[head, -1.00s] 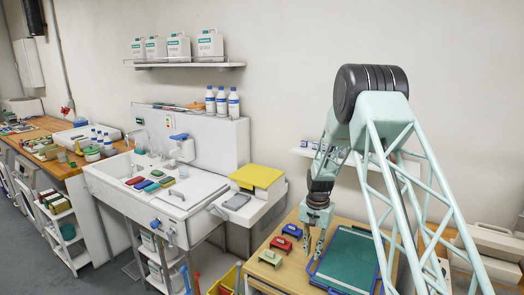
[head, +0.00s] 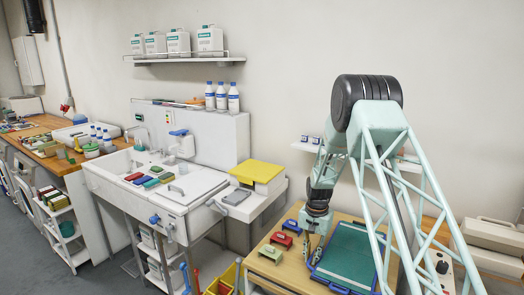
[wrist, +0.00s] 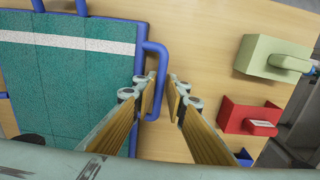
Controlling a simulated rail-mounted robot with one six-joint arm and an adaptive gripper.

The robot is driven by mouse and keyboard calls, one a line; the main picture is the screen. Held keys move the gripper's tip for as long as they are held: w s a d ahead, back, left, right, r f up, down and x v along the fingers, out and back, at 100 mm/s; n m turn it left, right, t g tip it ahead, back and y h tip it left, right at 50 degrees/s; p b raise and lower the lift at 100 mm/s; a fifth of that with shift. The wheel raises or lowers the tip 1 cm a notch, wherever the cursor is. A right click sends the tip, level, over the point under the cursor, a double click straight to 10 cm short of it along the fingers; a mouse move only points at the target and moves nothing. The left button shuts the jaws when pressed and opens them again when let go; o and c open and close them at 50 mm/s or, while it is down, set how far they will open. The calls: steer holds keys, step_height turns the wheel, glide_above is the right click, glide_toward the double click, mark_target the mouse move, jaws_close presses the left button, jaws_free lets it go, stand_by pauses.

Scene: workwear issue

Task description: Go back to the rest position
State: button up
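My gripper (head: 311,254) hangs over the wooden table at the lower right of the head view. A green board with a white stripe lies in a blue-framed tray (head: 350,257), right of the gripper in the head view. The tray's blue handle (wrist: 165,58) shows beside and partly behind the left finger in the wrist view. I cannot tell whether they touch.
Green (head: 271,254), red (head: 282,240) and blue (head: 294,227) holders stand on the table, left of the gripper. A small wall shelf (head: 304,147) lies behind my arm. The sink unit (head: 150,205) and a yellow-topped stand (head: 256,174) are further left.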

jaws_close()
steer(key=shift+r, duration=0.2)
steer(key=shift+s+d+r+p, duration=0.15)
steer(key=shift+r+p, duration=0.25)
steer(key=shift+r, duration=0.75)
steer(key=shift+d+r, duration=0.25)
steer(key=shift+r, duration=0.5)
steer(key=shift+s+d+r+p, duration=0.1)
steer(key=shift+r+p, duration=0.2)
steer(key=shift+p, duration=0.05)
